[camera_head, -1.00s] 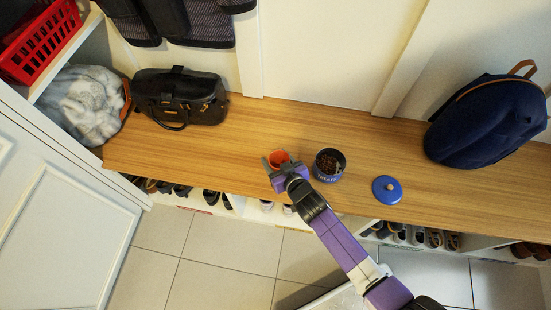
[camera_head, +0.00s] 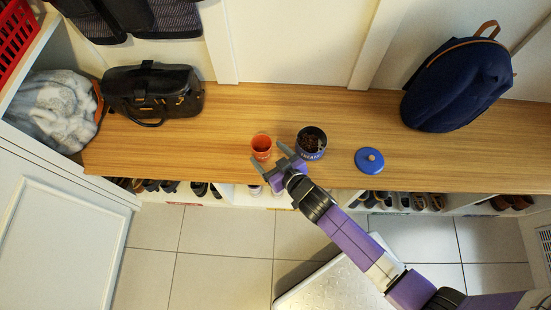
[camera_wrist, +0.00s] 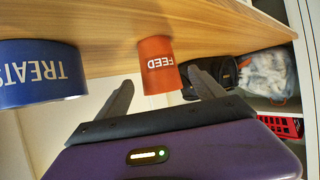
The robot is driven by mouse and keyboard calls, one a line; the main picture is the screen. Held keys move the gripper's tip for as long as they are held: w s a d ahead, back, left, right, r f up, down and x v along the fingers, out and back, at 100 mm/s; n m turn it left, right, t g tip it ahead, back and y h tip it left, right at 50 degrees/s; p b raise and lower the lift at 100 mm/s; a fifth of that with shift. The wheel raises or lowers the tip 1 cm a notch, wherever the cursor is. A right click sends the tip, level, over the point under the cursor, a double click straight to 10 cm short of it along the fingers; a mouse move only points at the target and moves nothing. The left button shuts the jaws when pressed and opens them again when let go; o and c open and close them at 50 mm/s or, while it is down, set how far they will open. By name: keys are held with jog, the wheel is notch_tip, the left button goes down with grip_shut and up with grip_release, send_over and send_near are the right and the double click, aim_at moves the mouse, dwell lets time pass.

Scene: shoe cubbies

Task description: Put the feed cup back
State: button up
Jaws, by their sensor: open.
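The orange feed cup (camera_head: 261,148) stands upright on the wooden bench top, and its "FEED" lettering shows in the wrist view (camera_wrist: 156,66). My gripper (camera_head: 271,160) is open and empty, at the front right of the cup in the head view. In the wrist view the cup appears between the two spread fingers (camera_wrist: 160,82), beyond their tips; no contact shows. A blue treats tin (camera_head: 311,145) stands open to the right of the cup, with brown pieces inside. It also shows in the wrist view (camera_wrist: 40,72). Its round blue lid (camera_head: 369,160) lies on the bench further right.
The wooden bench (camera_head: 220,125) is clear between the cup and a black handbag (camera_head: 153,92) at the left. A navy backpack (camera_head: 459,85) stands at the right. Shoe cubbies with several shoes lie below the front edge. A grey fluffy item (camera_head: 52,110) is at far left.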

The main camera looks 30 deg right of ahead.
jog(key=shift+v, duration=2.15)
jog(key=shift+s, duration=0.2)
jog(key=s+r+t, duration=0.1)
jog(key=s+r, duration=1.4)
jog(key=s, duration=0.5)
jog(key=s+r+t, duration=0.1)
jog(key=s+r, duration=0.3)
jog(key=r, duration=0.7)
jog(key=shift+s+d, duration=0.35)
jog(key=shift+p, duration=0.3)
